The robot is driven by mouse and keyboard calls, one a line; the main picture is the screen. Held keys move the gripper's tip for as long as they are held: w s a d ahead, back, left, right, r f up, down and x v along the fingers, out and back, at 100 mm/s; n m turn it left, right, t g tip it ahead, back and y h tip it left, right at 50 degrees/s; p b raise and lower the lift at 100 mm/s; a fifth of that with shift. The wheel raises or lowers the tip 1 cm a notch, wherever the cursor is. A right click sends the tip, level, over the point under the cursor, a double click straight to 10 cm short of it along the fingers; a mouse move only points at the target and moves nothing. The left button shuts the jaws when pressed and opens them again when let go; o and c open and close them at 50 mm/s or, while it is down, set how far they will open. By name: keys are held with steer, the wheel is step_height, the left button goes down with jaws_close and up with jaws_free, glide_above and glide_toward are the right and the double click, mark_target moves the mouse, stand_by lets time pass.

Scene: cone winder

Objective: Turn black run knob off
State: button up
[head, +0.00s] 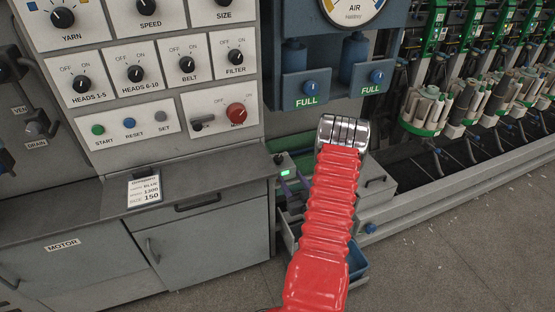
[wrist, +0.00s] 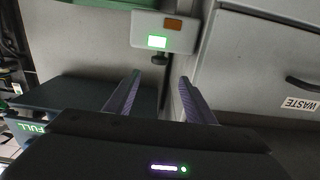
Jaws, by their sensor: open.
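A small pale box with a lit green window and a dull orange window shows in the wrist view (wrist: 166,32). A black knob (wrist: 160,59) sticks out at its lower edge; I cannot read any run or off label there. My gripper (wrist: 160,77) is open and empty, its two purple fingers pointing at the box, with the knob in line with the gap between the tips. I cannot tell whether the tips reach around it. In the head view the green window (head: 285,172) shows left of my red-sleeved arm, which partly hides the area around my fingers.
A grey control panel (head: 150,110) with several black knobs, buttons and a red knob stands at left above a cabinet. A drawer marked WASTE (wrist: 300,103) is at right in the wrist view. Blue housings marked FULL (head: 306,88) and spindle rows lie beyond my arm.

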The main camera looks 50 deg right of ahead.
mark_target(280, 161)
steer(key=x, duration=1.3)
steer(key=shift+w+d, duration=0.15)
steer(key=shift+w, duration=0.2)
steer(key=shift+c, duration=0.3)
